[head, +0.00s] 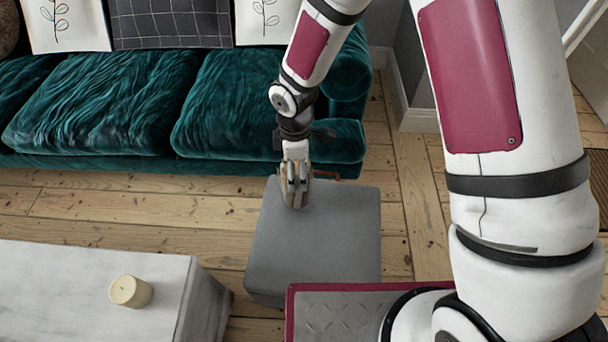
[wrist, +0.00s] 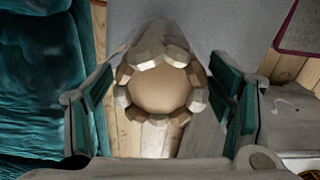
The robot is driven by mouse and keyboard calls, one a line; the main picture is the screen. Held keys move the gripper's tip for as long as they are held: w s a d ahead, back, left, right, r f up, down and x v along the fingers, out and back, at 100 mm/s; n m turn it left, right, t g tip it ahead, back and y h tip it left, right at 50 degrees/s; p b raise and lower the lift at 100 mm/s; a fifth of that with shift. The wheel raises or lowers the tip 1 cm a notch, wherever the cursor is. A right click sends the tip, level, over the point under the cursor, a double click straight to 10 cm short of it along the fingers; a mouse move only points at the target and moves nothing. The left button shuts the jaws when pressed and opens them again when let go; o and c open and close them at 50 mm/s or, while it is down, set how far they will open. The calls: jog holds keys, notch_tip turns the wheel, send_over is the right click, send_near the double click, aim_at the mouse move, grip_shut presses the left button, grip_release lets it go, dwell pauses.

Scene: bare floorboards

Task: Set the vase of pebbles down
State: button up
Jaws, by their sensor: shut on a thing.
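The vase of pebbles (wrist: 162,92) shows from above in the wrist view as a ring of pale, stone-like lumps around a tan middle. It sits between the two green-padded fingers of my gripper (head: 297,180), which is shut on it. In the head view my gripper and the vase are over the far edge of a grey ottoman (head: 315,245), on the sofa side. The fingers hide much of the vase there. I cannot tell whether its base touches the ottoman.
A teal velvet sofa (head: 110,110) with cushions stands behind the ottoman. A pale table (head: 60,290) at the lower left holds a cream candle-like cylinder (head: 130,291). Bare floorboards (head: 120,202) lie between them. The ottoman's top is otherwise clear.

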jog(key=shift+w+a+f+b, duration=0.15)
jog(key=shift+f+b, duration=0.15)
jog(key=shift+f, duration=0.25)
jog(key=shift+w+a+f+b, duration=0.15)
jog(key=shift+f+b, duration=0.1)
jog(key=shift+f, duration=0.35)
jog(key=shift+w+f+b, duration=0.15)
jog(key=shift+f+b, duration=0.15)
jog(key=shift+f, duration=0.45)
jog(key=o, duration=1.9)
jog(key=shift+s, duration=0.1)
jog(key=shift+o, duration=0.2)
jog(key=shift+r, duration=0.1)
notch_tip(320, 180, up, 12)
jog(key=p, duration=0.4)
jog(key=shift+r, duration=0.1)
